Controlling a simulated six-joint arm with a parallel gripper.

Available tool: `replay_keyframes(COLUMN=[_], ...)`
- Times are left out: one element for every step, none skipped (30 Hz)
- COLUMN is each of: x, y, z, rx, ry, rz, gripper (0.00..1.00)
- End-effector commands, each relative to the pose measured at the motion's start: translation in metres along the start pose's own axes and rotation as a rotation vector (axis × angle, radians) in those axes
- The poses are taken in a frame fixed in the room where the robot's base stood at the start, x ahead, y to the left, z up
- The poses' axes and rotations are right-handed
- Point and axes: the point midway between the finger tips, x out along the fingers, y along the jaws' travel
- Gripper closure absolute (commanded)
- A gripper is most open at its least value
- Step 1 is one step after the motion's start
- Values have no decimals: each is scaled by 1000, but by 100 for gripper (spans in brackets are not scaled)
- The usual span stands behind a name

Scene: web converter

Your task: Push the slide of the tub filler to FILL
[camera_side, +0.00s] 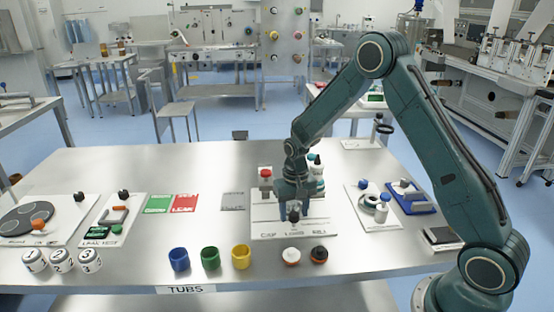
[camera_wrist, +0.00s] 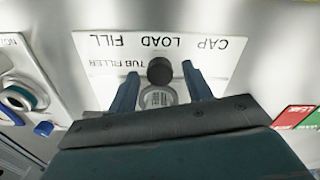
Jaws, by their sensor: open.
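The tub filler (camera_side: 267,221) is a white plate at the middle of the table, with CAP, LOAD and FILL printed along its front edge. In the wrist view its plate (camera_wrist: 97,58) appears upside down, with FILL at left and CAP at right. The slide's black knob (camera_side: 294,214) stands behind the word LOAD. In the wrist view the knob (camera_wrist: 159,70) is between my fingertips, with a grey round part below it. My gripper (camera_side: 294,195) is open, one finger on each side of the knob, with visible gaps. Finger contact is not visible.
Blue (camera_side: 179,260), green (camera_side: 210,258) and yellow (camera_side: 241,257) tubs stand front left.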

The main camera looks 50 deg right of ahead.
Motion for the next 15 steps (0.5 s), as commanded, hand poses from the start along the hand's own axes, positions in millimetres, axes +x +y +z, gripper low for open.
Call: replay_keyframes(x=[0, 0, 0, 0, 0, 0, 0, 0, 0, 0, 0, 0, 0, 0, 0], y=[0, 0, 0, 0, 0, 0, 0, 0, 0, 0, 0, 0, 1, 2, 5], z=[0, 0, 0, 0, 0, 0, 0, 0, 0, 0, 0, 0, 0, 0, 1], rx=[0, 0, 0, 0, 0, 0, 0, 0, 0, 0, 0, 0, 1, 1, 1], ry=[0, 0, 0, 0, 0, 0, 0, 0, 0, 0, 0, 0, 0, 0, -1], rz=[0, 0, 0, 0, 0, 0, 0, 0, 0, 0, 0, 0, 0, 0, 0], gripper=[54, 60, 68, 74, 80, 87, 93, 99, 100, 100, 100, 100, 100, 100, 100])
